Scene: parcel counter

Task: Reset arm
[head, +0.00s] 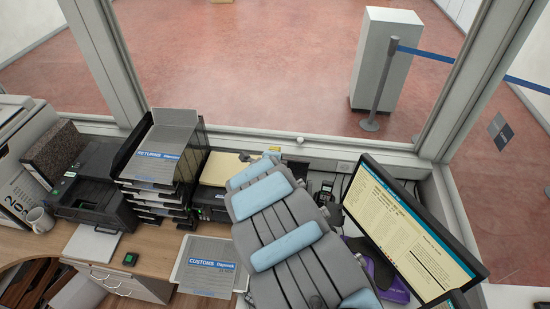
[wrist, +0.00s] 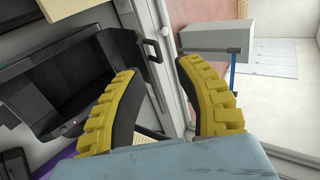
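My arm, grey with light blue pads, reaches up from the bottom middle of the head view over the counter. My gripper (wrist: 158,72) shows in the wrist view as two yellow, ridged fingers with dark inner pads. The fingertips are apart and nothing is held between them. Behind the gap are the window frame and dark equipment on the counter. In the head view the gripper is mostly hidden behind my arm, near the window sill.
A monitor (head: 408,238) stands right of my arm. Stacked trays with a RETURNS sign (head: 160,160), a black printer (head: 92,195) and a mug (head: 40,220) are left. A CUSTOMS sign (head: 208,268) lies in front. The window frame (head: 270,133) bounds the back.

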